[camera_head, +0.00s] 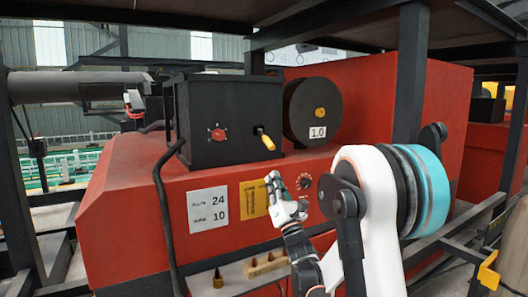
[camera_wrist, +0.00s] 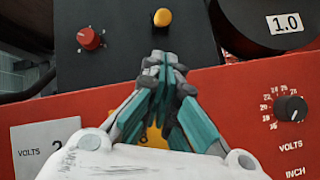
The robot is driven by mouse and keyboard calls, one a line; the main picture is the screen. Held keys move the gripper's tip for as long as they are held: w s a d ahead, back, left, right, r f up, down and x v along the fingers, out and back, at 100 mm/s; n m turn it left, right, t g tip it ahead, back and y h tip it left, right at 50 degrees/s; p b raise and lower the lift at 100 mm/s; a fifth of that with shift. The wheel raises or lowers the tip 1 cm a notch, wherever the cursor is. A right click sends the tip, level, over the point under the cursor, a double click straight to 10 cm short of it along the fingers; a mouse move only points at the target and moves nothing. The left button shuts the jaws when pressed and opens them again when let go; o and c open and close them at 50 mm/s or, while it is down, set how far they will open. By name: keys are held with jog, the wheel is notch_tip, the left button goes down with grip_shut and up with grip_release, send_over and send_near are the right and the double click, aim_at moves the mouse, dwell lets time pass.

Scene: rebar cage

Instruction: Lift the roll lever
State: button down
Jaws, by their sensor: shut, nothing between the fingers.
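The roll lever, a short lever with a yellow handle (camera_head: 266,139), is on the front face of the black box (camera_head: 232,105). In the head view it slants, its upper end to the left. In the wrist view its yellow end (camera_wrist: 162,17) shows above my fingertips. My gripper (camera_head: 273,180) is below the lever, in front of the red machine. In the wrist view my gripper (camera_wrist: 163,62) has its fingers together with nothing between them. A gap shows between the fingertips and the lever.
A red knob (camera_head: 217,134) is left of the lever. A black wire spool (camera_head: 314,95) marked 1.0 is to its right. A white plate (camera_head: 208,209) and a black dial (camera_wrist: 291,108) are on the red machine (camera_head: 130,210). A wooden block (camera_head: 265,266) sits below.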

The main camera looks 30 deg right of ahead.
aim_at(266, 139)
jog(key=n, duration=0.1)
jog(key=n+y, duration=0.1)
jog(key=n, duration=0.1)
jog(key=shift+s+d+f+t+y, duration=0.15)
jog(key=shift+d+f+t+y, duration=0.15)
jog(key=shift+f+y, duration=0.1)
jog(key=shift+r, duration=0.1)
jog(key=p+x, duration=0.1)
jog(key=x, duration=0.9)
jog(key=shift+s+r+g+p, duration=0.3)
jog(key=shift+g+p, duration=0.1)
jog(key=shift+p, duration=0.1)
